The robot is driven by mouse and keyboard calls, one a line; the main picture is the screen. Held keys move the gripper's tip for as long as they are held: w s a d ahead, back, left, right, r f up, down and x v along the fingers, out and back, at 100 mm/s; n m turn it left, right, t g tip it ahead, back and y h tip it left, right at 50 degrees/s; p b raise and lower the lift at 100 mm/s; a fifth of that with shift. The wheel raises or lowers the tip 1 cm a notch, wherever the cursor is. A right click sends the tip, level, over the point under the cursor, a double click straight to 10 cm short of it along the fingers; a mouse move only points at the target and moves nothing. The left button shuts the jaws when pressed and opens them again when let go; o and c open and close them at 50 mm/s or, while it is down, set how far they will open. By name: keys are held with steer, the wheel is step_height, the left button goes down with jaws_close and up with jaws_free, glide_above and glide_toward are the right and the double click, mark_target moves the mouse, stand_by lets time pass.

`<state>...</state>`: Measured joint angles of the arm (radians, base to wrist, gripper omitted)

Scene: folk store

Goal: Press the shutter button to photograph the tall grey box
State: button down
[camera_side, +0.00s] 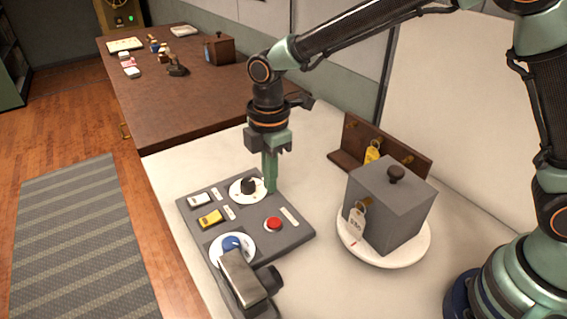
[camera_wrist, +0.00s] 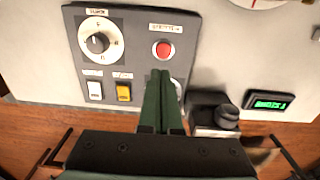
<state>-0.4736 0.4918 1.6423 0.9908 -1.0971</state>
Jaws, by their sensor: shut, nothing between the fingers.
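The tall grey box (camera_side: 395,215), with a dark knob on top and a hanging tag, stands on a round white plate (camera_side: 345,248). The dark control panel (camera_side: 250,236) has one red round button (camera_side: 273,224), also in the wrist view (camera_wrist: 162,49); its label is too small to read. A camera-like device (camera_side: 243,277) stands at the panel's front end. My gripper (camera_side: 270,188) is shut and empty, pointing down over the panel's far edge, beside the black dial. In the wrist view its fingertips (camera_wrist: 160,74) appear just below the red button, apart from it.
The panel also carries a black dial (camera_side: 248,188), a white switch (camera_side: 200,199), a yellow switch (camera_side: 210,218) and a blue knob (camera_side: 232,243). A wooden rack (camera_side: 350,135) with tags stands behind the box. A green display (camera_wrist: 270,102) shows in the wrist view.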

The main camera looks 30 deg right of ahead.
step_height(320, 180, up, 4)
steer(key=shift+f, duration=0.2)
stand_by(0.6)
steer(key=s+d+r+m+t, duration=0.1)
steer(key=s+d+r+m, duration=0.1)
steer(key=d+r+m, duration=0.3)
steer(key=s+d+r+m+t, duration=0.2)
steer(key=s+d+r+m, duration=0.15)
steer(key=d, duration=0.35)
steer(key=s+d+m+t, duration=0.2)
steer(key=s+d+m, duration=0.4)
steer(key=d+m, duration=0.2)
steer(key=shift+s+d+r+m, duration=0.15)
steer(key=shift+s+d+m, duration=0.15)
steer(key=shift+m, duration=0.45)
